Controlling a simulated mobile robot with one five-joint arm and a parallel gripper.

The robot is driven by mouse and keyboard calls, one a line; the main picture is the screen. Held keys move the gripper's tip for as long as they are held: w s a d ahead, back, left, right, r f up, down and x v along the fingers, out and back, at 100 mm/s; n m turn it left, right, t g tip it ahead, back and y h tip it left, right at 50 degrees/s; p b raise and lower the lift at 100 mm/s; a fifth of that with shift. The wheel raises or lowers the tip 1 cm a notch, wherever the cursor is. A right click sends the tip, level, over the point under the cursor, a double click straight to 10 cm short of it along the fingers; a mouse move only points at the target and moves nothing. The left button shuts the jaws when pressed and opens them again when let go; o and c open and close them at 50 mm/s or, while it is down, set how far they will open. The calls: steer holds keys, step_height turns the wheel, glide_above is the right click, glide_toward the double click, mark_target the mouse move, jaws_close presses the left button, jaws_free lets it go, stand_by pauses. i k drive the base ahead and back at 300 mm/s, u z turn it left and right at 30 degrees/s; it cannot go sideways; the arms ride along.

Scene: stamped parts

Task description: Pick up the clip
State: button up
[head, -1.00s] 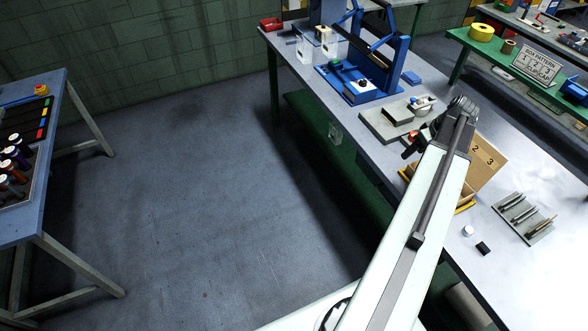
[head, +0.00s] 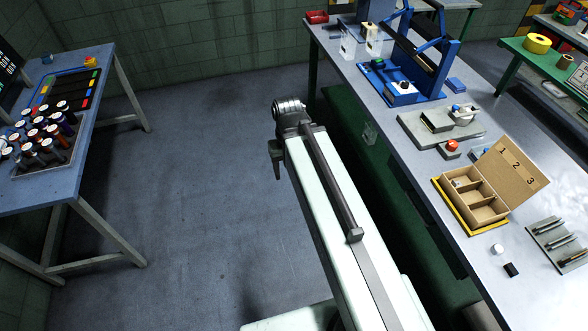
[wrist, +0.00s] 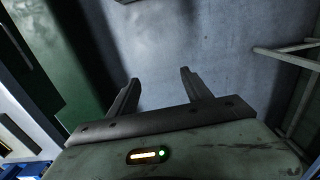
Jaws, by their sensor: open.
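My gripper (wrist: 159,76) is open and empty in the wrist view, with bare floor behind its two fingers. In the head view my gripper (head: 277,160) hangs over the floor, left of the long workbench and apart from it. I cannot pick out the clip for certain. A cardboard box (head: 487,212) with compartments and a lid marked 1, 2, 3 stands open on the bench. A small greyish piece (head: 460,182) shows in its far left compartment, too small to identify. The other compartments look empty.
The bench (head: 440,160) carries a blue press (head: 405,85), a grey fixture plate (head: 440,128), a red button (head: 451,148), a white round part (head: 497,248), a black block (head: 511,269) and a rack of pins (head: 557,243). The floor between is clear.

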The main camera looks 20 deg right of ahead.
mark_target(510, 267)
steer(key=z, duration=1.35)
steer(key=k, duration=0.8)
steer(key=u, duration=0.65)
steer(key=i, duration=1)
